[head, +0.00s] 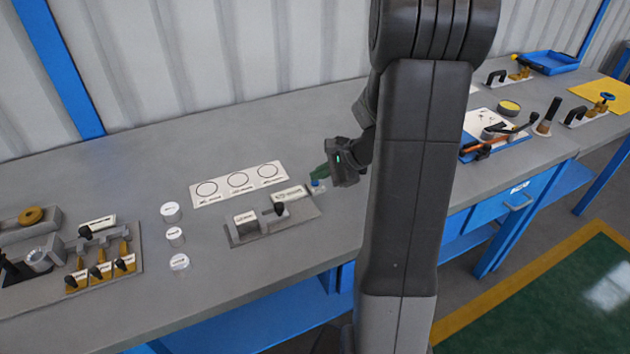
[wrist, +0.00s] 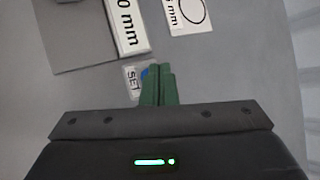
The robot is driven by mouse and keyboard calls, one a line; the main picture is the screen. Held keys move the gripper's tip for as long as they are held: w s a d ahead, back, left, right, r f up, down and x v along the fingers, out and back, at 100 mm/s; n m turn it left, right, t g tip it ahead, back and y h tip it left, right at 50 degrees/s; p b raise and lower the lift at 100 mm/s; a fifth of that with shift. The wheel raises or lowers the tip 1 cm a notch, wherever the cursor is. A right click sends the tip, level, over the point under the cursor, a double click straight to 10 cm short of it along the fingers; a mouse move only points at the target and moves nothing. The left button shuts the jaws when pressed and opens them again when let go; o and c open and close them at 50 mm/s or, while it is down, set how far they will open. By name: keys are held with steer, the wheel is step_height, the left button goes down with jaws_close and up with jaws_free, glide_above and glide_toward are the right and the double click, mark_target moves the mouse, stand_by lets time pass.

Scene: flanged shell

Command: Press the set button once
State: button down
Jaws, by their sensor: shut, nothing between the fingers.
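I cannot tell whether the fingertips touch the button.
Behind lies a white strip with three circles (head: 239,181). Three white cylinders (head: 175,236) stand to the left, beside a lever fixture (head: 100,268).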

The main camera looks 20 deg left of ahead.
stand_by(0.4)
steer(key=shift+r+p, duration=0.75)
steer(key=shift+r, duration=0.1)
steer(key=shift+r+p, duration=2)
steer(key=shift+r, duration=0.5)
